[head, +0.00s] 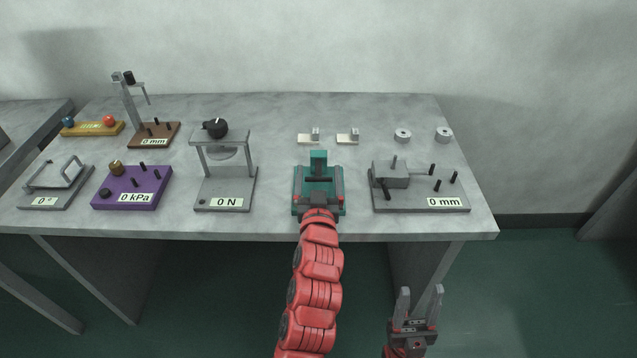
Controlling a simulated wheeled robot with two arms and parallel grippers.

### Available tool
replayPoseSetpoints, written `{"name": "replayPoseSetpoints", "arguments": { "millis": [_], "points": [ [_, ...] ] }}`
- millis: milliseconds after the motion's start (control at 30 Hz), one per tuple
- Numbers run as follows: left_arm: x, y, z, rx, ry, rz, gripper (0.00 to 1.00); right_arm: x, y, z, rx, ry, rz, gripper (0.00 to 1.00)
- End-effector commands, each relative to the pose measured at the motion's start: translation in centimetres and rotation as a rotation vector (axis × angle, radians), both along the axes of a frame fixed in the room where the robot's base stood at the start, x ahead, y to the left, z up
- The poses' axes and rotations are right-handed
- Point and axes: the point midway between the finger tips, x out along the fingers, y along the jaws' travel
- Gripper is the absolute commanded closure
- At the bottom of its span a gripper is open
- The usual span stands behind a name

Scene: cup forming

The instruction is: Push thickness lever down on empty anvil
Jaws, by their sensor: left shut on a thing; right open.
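My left gripper (318,197) is at the green device (319,165) at the front middle of the table. It is shut on a part of that device, and its own body hides which part. The green device has a base and an upright block at its back. My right gripper (421,306) is open and empty, low in front of the table. Two devices read 0 mm: a brown stand (153,135) with a post and arm at the back left, and a grey device (420,196) at the right. I cannot tell which part is the thickness lever or anvil.
The grey table (270,112) also holds a purple kPa box (131,188), a grey 0 N press (225,190), an angle device (55,187) and a yellow bar (92,128).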

Motion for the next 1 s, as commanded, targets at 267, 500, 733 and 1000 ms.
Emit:
{"name": "replayPoseSetpoints", "arguments": {
  "millis": [267,500,733,1000],
  "points": [
    [0.0,0.0,0.0,0.0,-0.007,0.0,1.0,0.0,0.0,-0.2,0.0,0.0,0.0,0.5],
    [0.0,0.0,0.0,0.0,-0.007,0.001,0.0,0.0,0.0,-0.2,0.0,0.0,0.0,0.5],
    [0.0,0.0,0.0,0.0,-0.006,0.0,0.0,0.0,0.0,-0.2,0.0,0.0,0.0,0.5],
    [-3.5,-0.1,-0.3,-0.001,-0.005,-0.002,0.0,0.0,0.0,-0.6,0.0,0.0,0.0,0.5]
  ]
}}
